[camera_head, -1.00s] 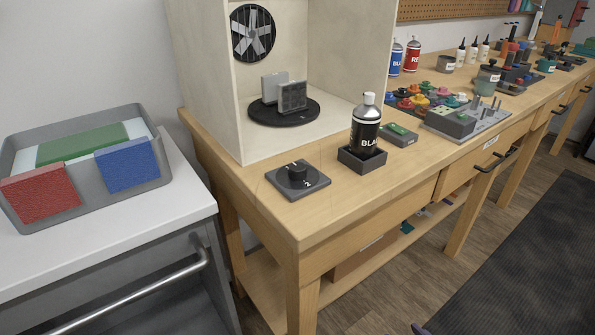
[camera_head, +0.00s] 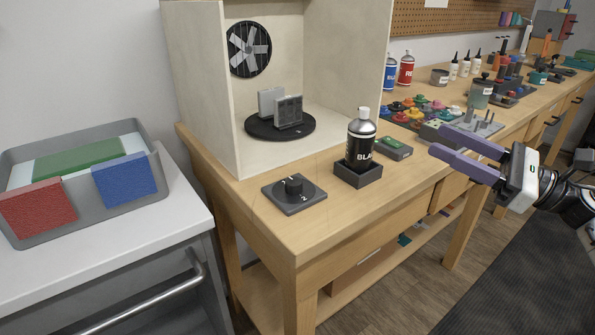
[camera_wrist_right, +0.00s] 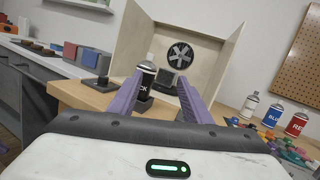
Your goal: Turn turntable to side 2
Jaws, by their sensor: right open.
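A round black turntable (camera_head: 262,129) sits on the floor of the pale spray booth and carries grey rectangular parts (camera_head: 288,112). A dark square control with a round knob (camera_head: 293,187) lies on the bench in front of the booth; a white "2" shows at its right side. My right gripper (camera_head: 437,150) is in from the right, over the bench's front edge, open and empty, to the right of the knob. Its purple fingers (camera_wrist_right: 160,98) show apart in the right wrist view, with the black spray can (camera_wrist_right: 146,78) beyond them.
The black spray can (camera_head: 361,140) stands upright in a dark holder (camera_head: 358,174) between the knob and my right gripper. A small green-topped box (camera_head: 394,148) lies behind it. A grey tray (camera_head: 150,190) with coloured blocks stands on the left cabinet. The bench around the knob is clear.

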